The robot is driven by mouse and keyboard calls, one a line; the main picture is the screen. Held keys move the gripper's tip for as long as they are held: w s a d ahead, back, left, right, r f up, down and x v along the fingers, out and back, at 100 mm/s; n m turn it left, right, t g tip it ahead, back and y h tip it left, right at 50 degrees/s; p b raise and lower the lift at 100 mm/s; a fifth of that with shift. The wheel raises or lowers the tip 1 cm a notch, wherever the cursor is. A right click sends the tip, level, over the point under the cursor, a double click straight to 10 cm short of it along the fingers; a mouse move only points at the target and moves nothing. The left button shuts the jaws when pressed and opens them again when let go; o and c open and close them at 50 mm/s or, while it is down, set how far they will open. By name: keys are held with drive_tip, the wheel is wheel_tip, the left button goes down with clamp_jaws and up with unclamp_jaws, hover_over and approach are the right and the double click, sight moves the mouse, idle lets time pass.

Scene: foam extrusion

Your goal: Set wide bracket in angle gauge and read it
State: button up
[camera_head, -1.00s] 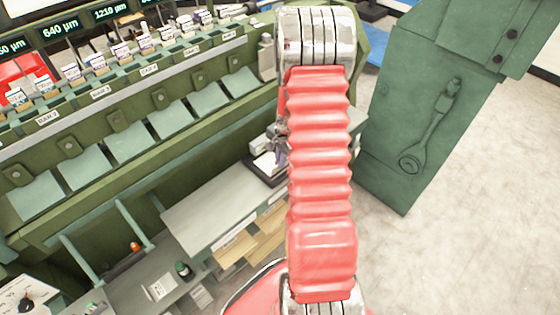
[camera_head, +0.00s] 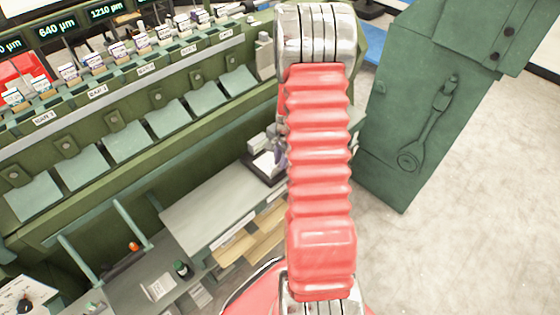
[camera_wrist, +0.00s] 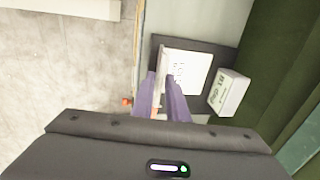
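My gripper (camera_wrist: 161,88) shows in the wrist view as two purple fingers pointing at a white plate with dark marks (camera_wrist: 188,72) on a dark base (camera_wrist: 218,52). A narrow pale strip (camera_wrist: 164,60) runs along the plate's left edge and down between the fingers. I cannot tell whether it is the wide bracket or part of the gauge, nor whether the fingers grip it. In the head view the dark base (camera_head: 262,173) with its white top stands at the right end of a grey bench, partly behind my red arm. The gripper is mostly hidden there.
A white labelled box (camera_wrist: 230,92) sits just right of the plate. A green rack (camera_head: 130,140) with hanging flaps and labelled bins stands behind the bench. The grey bench top (camera_head: 215,195) is clear left of the base. A green cabinet (camera_head: 425,110) stands to the right.

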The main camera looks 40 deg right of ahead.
drive_tip(key=o, duration=0.3)
drive_tip(key=shift+s+r, duration=0.25)
drive_tip(key=shift+r, duration=1.25)
drive_tip(key=shift+s+r, duration=0.2)
drive_tip(key=shift+r, duration=1.25)
drive_tip(key=s+a+r+n+t, duration=0.1)
drive_tip(key=s+a+r+n, duration=0.3)
drive_tip(key=a+r, duration=0.5)
drive_tip(key=s+a+r+n+t, duration=0.1)
drive_tip(key=s+a+r+n, duration=0.4)
drive_tip(key=a+r+n, duration=0.3)
drive_tip(key=s+a+r+n+t, duration=0.1)
drive_tip(key=s+a+r+n, duration=0.4)
drive_tip(key=a+r, duration=0.6)
drive_tip(key=shift+a+r+n+t, duration=0.15)
drive_tip(key=shift+a+n+t, duration=0.05)
drive_tip(key=shift+a, duration=0.8)
drive_tip(key=shift+a+r+n+t, duration=0.15)
drive_tip(key=shift+a+n+t, duration=0.05)
drive_tip(key=shift+a, duration=0.75)
